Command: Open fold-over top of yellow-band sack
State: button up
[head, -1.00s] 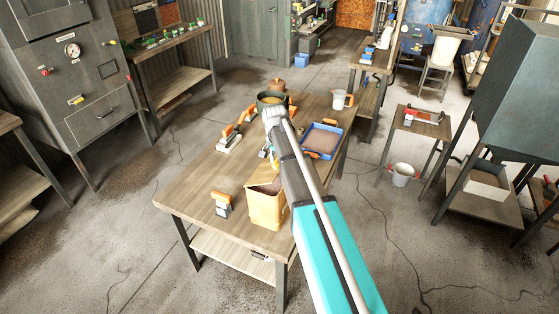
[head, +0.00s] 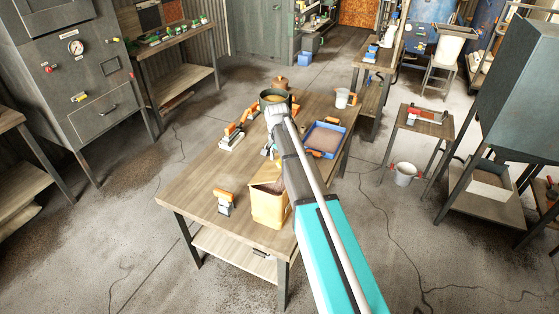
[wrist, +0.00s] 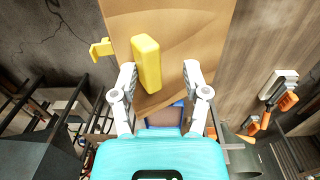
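The tan sack (head: 270,207) stands upright near the front edge of the wooden table in the head view, with a brownish top face partly behind my arm. In the wrist view the sack's tan surface (wrist: 190,22) fills the upper middle. A thick yellow bar (wrist: 148,62) stands out from it, and a smaller yellow piece (wrist: 101,48) shows at its left edge. My gripper (wrist: 160,72) is open, with its fingers apart on either side of the yellow bar. The left finger is very near the bar; I cannot tell whether it touches. My arm hides the gripper in the head view.
The table (head: 190,185) also bears an orange-and-white tool (head: 223,202), several orange-handled brushes (head: 232,137), a dark pot (head: 274,99), a blue tray (head: 325,139) and a white mug (head: 342,97). A white bucket (head: 403,174) stands on the floor at right.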

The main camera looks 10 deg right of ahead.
jog(key=shift+f, duration=0.15)
jog(key=d+f+b, duration=0.1)
jog(key=s+f+b, duration=0.1)
jog(key=shift+s+d+f+b, duration=0.2)
jog(key=shift+d+f+b, duration=0.05)
jog(key=shift+d+b, duration=0.15)
jog(key=r+p, duration=1.1)
jog(key=shift+s+d, duration=0.25)
jog(key=shift+d, duration=0.05)
jog(key=shift+s+f+b, duration=0.4)
jog(key=shift+f+b, duration=0.15)
jog(key=s+a+f+n+b, duration=0.2)
jog(key=s+f+n+b, duration=0.1)
jog(key=s+f+b, duration=0.6)
jog(key=s+a+f+n+b, duration=0.2)
jog(key=s+f+n+b, duration=0.2)
jog(key=s+f+b, duration=0.5)
jog(key=s, duration=0.4)
jog(key=shift+s+f+n+b, duration=0.2)
jog(key=shift+f+n+b, duration=0.1)
jog(key=shift+f, duration=0.05)
dwell(0.5)
